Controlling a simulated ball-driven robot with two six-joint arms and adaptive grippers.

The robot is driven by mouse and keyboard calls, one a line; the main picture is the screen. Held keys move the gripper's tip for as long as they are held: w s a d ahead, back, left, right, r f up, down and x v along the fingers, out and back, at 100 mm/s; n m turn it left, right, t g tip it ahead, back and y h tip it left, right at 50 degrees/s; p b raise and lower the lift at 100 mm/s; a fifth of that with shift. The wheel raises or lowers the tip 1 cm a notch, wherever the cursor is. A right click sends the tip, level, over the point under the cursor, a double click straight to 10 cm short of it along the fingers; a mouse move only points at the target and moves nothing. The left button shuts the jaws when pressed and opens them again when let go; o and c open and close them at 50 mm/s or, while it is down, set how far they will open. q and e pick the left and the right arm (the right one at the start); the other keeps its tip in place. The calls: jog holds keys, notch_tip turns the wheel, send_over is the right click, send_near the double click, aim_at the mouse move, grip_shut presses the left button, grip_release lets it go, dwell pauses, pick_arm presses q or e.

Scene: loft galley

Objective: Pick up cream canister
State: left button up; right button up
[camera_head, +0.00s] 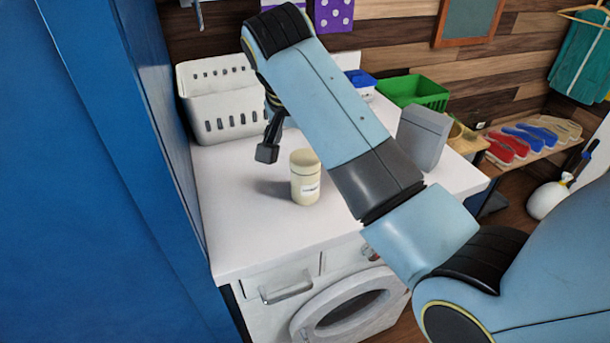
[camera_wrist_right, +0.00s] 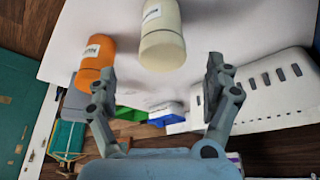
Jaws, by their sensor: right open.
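The cream canister (camera_head: 305,180) stands upright on the white counter, its label facing the front right. It also shows in the right wrist view (camera_wrist_right: 162,38), beyond the fingertips and roughly between their lines. My right gripper (camera_head: 270,140) is just behind and left of the canister in the head view; one dark finger shows and the rest is hidden by my arm. In the right wrist view my right gripper (camera_wrist_right: 160,70) is open and empty, with its fingers spread apart. My left gripper is not in view.
An orange canister (camera_wrist_right: 97,62) stands beside the cream one in the wrist view; my arm hides it in the head view. A white basket (camera_head: 215,105), green crate (camera_head: 415,90) and grey container (camera_head: 424,135) stand on the white counter (camera_head: 245,235). A blue panel (camera_head: 80,200) borders the left.

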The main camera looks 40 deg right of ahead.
aim_at(307, 158)
jog(key=x, duration=0.5)
jog(key=shift+p+x, duration=0.6)
jog(key=shift+x, duration=2.15)
jog(key=shift+a, duration=0.25)
jog(key=c, duration=1.4)
